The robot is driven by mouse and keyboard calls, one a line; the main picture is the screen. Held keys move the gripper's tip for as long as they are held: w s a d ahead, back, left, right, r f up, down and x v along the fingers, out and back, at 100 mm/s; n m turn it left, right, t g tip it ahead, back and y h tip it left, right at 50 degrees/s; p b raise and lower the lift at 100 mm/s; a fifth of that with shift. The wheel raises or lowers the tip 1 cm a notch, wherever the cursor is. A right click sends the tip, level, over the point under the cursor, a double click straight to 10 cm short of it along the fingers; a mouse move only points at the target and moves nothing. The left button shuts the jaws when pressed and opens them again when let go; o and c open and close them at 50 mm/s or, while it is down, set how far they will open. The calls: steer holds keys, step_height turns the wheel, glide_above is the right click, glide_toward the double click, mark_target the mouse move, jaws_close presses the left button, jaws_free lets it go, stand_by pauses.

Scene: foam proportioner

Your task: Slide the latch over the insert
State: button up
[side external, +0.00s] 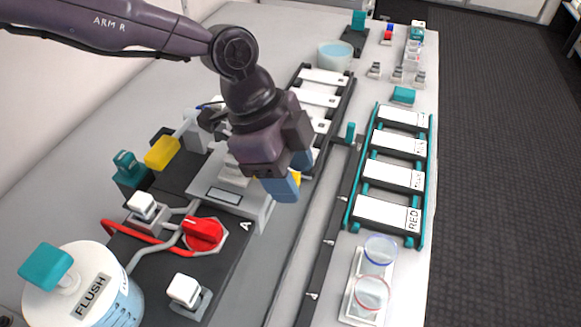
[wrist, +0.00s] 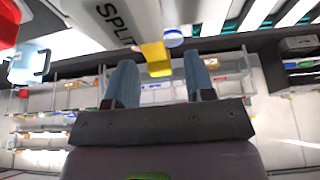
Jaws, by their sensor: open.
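My gripper (side external: 290,173) is tilted over the right edge of a grey-white block with a small display (side external: 223,195). Its two blue fingers are apart. In the wrist view, a yellow tab (wrist: 156,60) sticks out from the block marked SPLIT (wrist: 112,20) and shows between the open fingers (wrist: 159,64), with space on both sides. The tab may be the latch; a little yellow (side external: 295,178) also shows beside the fingers in the side view. I cannot make out the insert; my gripper hides part of the block.
A red knob (side external: 203,232), white switches and a FLUSH bottle (side external: 85,295) stand at the front left. A yellow handle (side external: 162,152) is left of the block. A teal rack of labelled white plates (side external: 387,213) lies to the right. A dark rail runs between, with bare table around it.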

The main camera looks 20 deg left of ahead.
jaws_close()
steer(key=shift+a, duration=0.95)
jaws_free()
steer(key=v, duration=1.3)
steer(key=shift+f, duration=0.1)
